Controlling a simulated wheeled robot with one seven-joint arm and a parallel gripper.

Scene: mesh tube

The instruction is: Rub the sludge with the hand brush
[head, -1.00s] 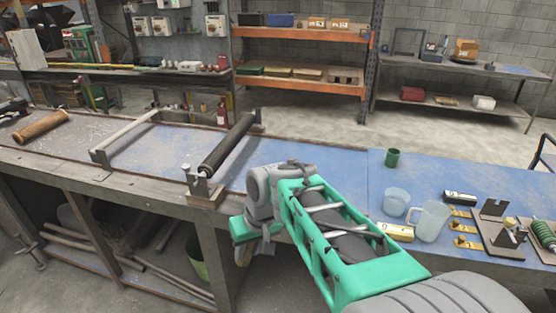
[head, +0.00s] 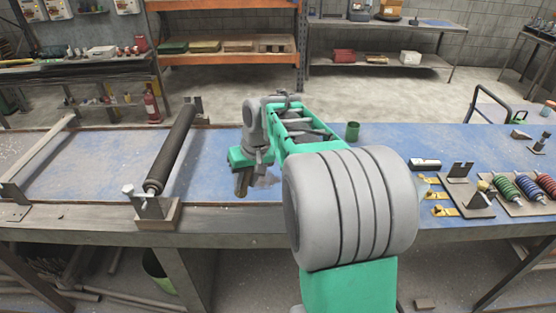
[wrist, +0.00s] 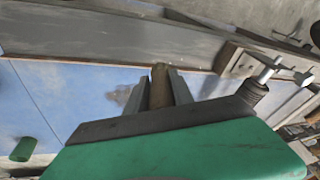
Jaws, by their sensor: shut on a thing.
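My gripper (wrist: 159,92) is shut on a brown wooden piece, the hand brush (wrist: 158,84), held between its two grey fingers in the wrist view. In the head view my gripper (head: 242,180) hangs over the blue bench top, with the brush's brown end (head: 241,188) below it. The bristles cannot be made out. The sludge, a greyish smear (wrist: 121,95) on the blue surface, lies just left of the fingers in the wrist view. It also shows right beside the gripper in the head view (head: 268,180). I cannot tell whether the brush touches the surface.
A dark roller (head: 172,148) on metal brackets stands left of my gripper. A green cup (head: 352,131) stands behind my arm to the right. Brass brackets (head: 440,196) and coloured springs (head: 528,188) lie further right. Blue bench between roller and gripper is clear.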

